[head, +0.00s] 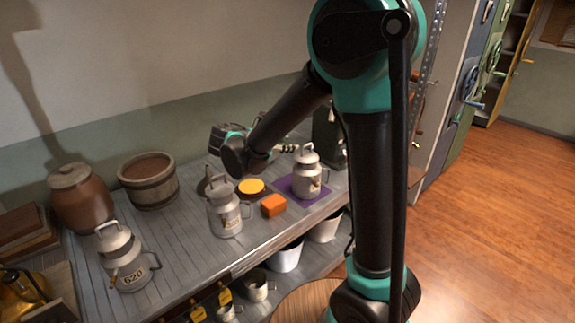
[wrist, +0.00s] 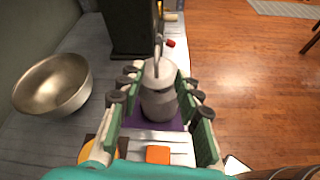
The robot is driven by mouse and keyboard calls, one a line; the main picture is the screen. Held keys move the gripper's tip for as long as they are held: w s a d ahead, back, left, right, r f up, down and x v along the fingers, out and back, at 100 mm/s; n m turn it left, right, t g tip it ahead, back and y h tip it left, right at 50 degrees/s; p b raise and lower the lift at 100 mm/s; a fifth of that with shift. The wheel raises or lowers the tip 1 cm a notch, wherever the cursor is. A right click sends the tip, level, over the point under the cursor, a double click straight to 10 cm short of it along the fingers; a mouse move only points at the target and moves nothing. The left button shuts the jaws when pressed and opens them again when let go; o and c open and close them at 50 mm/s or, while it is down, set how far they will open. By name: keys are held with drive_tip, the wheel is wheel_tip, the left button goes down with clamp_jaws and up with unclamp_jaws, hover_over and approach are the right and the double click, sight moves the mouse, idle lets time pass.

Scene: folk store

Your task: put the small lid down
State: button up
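A small grey lid with an upright loop handle (head: 306,154) sits at the top of a grey milk can (head: 309,182) on a purple mat (head: 285,186). In the wrist view the lid (wrist: 159,68) and can (wrist: 158,105) show between my fingers, also over the purple mat (wrist: 133,120). My gripper (head: 290,148) is beside the lid at about its height. In the wrist view my gripper (wrist: 162,82) is open, with a finger on each side of the can and narrow gaps visible. I cannot tell whether the lid is fully seated.
An orange block (head: 273,206) and a yellow-topped round item (head: 251,187) lie near the mat. Other lidded cans stand at the middle (head: 225,213) and left (head: 124,260). A metal bowl (wrist: 52,84) and a dark box (wrist: 128,28) flank the mat.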

approach(313, 153)
drive_tip(key=w+d, duration=0.1)
drive_tip(key=w+d+r, duration=0.1)
drive_tip(key=w+d, duration=0.1)
drive_tip(key=shift+w+d+r, duration=0.1)
drive_tip(key=shift+d+r, duration=0.1)
drive_tip(key=shift+r, duration=0.15)
drive_tip(key=x, duration=0.5)
drive_tip(key=shift+d+f, duration=0.15)
drive_tip(key=shift+f, duration=0.05)
clamp_jaws()
